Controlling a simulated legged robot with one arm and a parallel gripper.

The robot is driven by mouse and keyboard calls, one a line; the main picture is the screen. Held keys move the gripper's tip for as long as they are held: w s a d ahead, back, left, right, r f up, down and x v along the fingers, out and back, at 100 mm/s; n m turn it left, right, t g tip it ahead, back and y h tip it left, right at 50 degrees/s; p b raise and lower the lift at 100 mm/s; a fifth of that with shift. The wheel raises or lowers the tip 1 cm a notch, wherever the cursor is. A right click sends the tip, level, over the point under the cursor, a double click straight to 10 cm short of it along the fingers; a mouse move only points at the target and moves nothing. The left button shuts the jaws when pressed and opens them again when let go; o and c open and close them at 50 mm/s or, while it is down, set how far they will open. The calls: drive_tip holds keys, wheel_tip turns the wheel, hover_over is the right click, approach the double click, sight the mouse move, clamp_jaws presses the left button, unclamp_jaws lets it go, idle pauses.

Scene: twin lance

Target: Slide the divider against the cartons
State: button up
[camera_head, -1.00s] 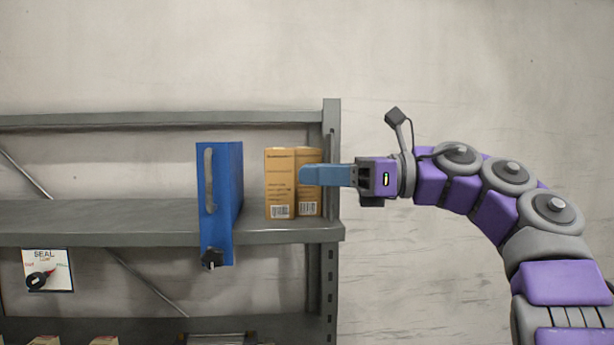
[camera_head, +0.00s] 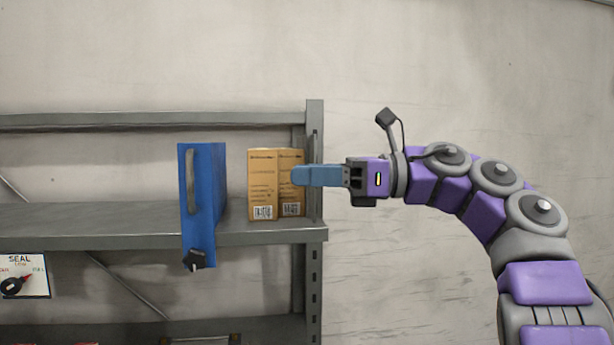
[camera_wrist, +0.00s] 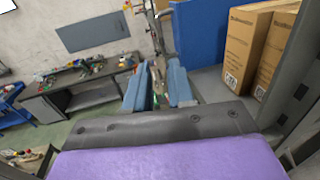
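The divider (camera_wrist: 199,35) and cartons (camera_wrist: 243,45) also show in the wrist view. My gripper (camera_head: 297,175) reaches in from the right; its blue fingers overlap the right carton in the picture, and I cannot tell whether they touch it. In the wrist view the fingers of my gripper (camera_wrist: 156,85) are apart with nothing held between them.
The shelf's grey upright (camera_head: 314,275) stands just right of the cartons. The shelf board (camera_head: 90,222) is bare left of the divider. A white "SEAL" card (camera_head: 40,275) with a dial hangs below it. A workbench (camera_wrist: 75,95) shows in the wrist view.

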drive_tip(key=w+d+p, duration=0.1)
drive_tip(key=d+p, duration=0.3)
drive_tip(key=d, duration=1.3)
drive_tip(key=shift+p, duration=0.35)
drive_tip(key=shift+f, duration=0.1)
drive_tip(key=b, duration=0.3)
approach(180, 183)
drive_tip(key=s+d, duration=0.2)
drive_tip(key=d, duration=0.6)
drive_tip(key=a, duration=0.5)
drive_tip(key=a+p, duration=0.1)
drive_tip(key=a, duration=0.5)
drive_tip(key=s+a+p, duration=0.1)
drive_tip(key=a, duration=0.4)
drive_tip(key=shift+a+r, duration=0.15)
drive_tip(key=shift+r, duration=0.1)
drive_tip(key=shift+a, duration=0.15)
drive_tip(key=shift+a, duration=0.15)
drive_tip(key=shift+c, duration=0.2)
